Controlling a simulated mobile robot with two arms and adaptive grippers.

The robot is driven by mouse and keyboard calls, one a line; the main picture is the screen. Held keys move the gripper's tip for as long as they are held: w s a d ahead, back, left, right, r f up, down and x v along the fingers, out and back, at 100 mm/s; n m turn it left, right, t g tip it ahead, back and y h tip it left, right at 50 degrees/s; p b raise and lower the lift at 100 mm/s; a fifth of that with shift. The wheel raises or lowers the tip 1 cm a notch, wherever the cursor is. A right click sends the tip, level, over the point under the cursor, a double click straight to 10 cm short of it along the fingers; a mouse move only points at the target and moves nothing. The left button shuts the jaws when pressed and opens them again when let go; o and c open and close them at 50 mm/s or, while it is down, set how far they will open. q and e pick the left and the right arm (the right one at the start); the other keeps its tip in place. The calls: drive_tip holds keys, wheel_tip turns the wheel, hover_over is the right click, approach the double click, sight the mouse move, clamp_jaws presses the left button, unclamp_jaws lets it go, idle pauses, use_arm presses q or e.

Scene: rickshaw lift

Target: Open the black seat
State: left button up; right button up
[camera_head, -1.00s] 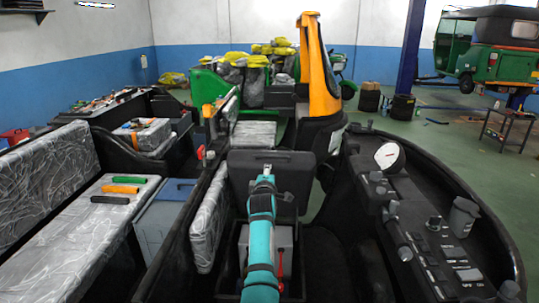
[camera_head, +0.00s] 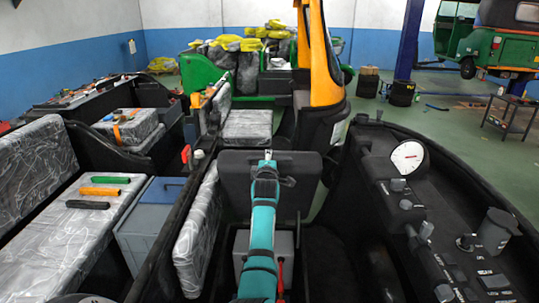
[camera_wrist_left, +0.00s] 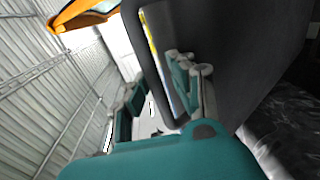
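The black seat (camera_head: 300,178) stands tilted up, close to upright, in the middle of the head view. Below it is an open compartment with a grey box (camera_head: 285,243) and a red piece (camera_head: 281,275) inside. My left arm reaches over the compartment, and its gripper (camera_head: 268,156) is at the top edge of the seat. In the left wrist view the gripper's two fingers (camera_wrist_left: 157,95) are apart, with the right finger in front of the dark panel (camera_wrist_left: 235,60). No firm hold shows. My right gripper is out of view.
A dashboard with a white gauge (camera_head: 408,157) and knobs curves along the right. A wrapped bench (camera_head: 65,235) with green, orange and black handles is at left, beside a grey-blue box (camera_head: 150,225). An orange pillar (camera_head: 320,60) rises behind the seat.

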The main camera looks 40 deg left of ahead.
use_arm(q)
drive_tip(key=shift+w+a, duration=0.15)
drive_tip(key=shift+r, duration=0.2)
drive_tip(key=shift+c, duration=0.7)
clamp_jaws()
drive_tip(key=shift+f, duration=0.15)
